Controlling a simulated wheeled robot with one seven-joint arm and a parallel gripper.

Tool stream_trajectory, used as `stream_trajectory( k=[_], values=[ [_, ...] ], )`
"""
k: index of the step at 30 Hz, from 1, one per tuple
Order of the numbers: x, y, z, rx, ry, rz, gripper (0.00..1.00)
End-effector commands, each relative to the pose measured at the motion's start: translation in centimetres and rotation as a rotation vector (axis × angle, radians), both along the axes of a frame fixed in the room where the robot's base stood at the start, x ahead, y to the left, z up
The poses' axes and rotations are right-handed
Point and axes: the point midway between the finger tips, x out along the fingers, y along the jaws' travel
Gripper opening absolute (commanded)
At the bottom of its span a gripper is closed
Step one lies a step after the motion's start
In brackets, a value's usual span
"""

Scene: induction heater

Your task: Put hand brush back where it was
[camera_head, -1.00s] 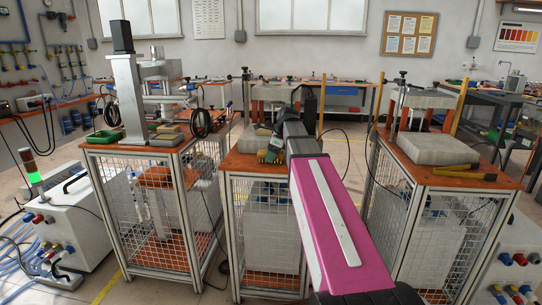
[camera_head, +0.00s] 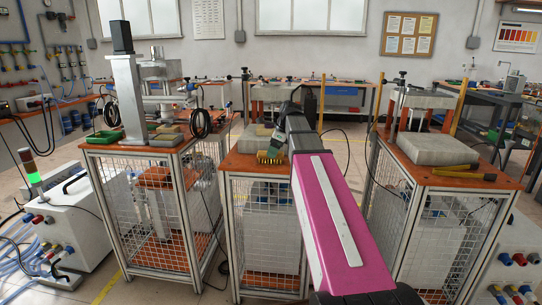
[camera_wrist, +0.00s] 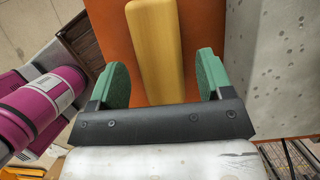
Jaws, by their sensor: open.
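My gripper is open, with a visible gap between each pad and the brush.
A grey concrete block (camera_wrist: 285,70) stands close to the right finger in the wrist view. The right stand holds another concrete slab (camera_head: 436,149) and a yellow-handled tool (camera_head: 464,173).

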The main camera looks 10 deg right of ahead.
Motion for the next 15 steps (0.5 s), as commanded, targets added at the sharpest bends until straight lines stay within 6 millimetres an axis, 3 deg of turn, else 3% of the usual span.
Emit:
stream_trajectory(
  k=[6, 15],
  values=[
    [-0.4, -1.6, 4.1, 0.000, -0.002, 0.000, 0.73],
    [-0.9, -3.0, 7.8, 0.000, -0.001, 0.000, 0.73]
  ],
)
